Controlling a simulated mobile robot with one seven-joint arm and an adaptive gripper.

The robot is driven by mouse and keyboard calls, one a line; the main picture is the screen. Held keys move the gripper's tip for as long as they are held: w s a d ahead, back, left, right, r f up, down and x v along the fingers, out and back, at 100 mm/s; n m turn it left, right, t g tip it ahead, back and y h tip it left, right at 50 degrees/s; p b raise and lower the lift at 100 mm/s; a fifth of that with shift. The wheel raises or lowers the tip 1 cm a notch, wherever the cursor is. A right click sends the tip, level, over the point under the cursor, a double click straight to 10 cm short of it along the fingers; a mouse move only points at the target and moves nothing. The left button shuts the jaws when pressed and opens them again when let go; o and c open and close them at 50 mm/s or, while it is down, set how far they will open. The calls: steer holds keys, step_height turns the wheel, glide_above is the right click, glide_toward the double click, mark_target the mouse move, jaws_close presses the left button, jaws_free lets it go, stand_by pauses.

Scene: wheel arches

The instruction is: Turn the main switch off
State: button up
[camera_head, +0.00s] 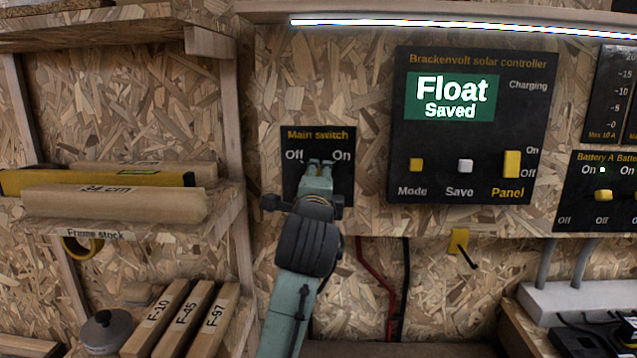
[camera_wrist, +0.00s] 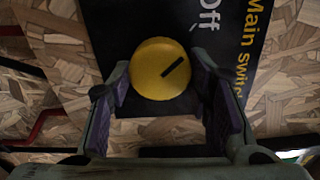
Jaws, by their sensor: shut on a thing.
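The main switch (camera_head: 344,186) is a black plate with "Off" at its upper left and "On" at its upper right. Its round yellow knob (camera_wrist: 150,82) shows in the wrist view, with a short black mark pointing to the upper right, toward the word "Off". My gripper (camera_head: 320,166) is at the plate and hides the knob in the head view. In the wrist view its two fingers stand on either side of the knob, shut on it.
The solar controller (camera_head: 440,140) right of the switch reads "Float Saved" and carries several buttons. Red and black cables (camera_head: 374,285) hang below. A small yellow hook (camera_head: 459,240) is at lower right.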

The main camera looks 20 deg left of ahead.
steer(key=shift+n, duration=0.6)
steer(key=o, duration=1.1)
steer(key=shift+o, duration=0.2)
steer(key=shift+s, duration=0.1)
steer(key=v, duration=1.2)
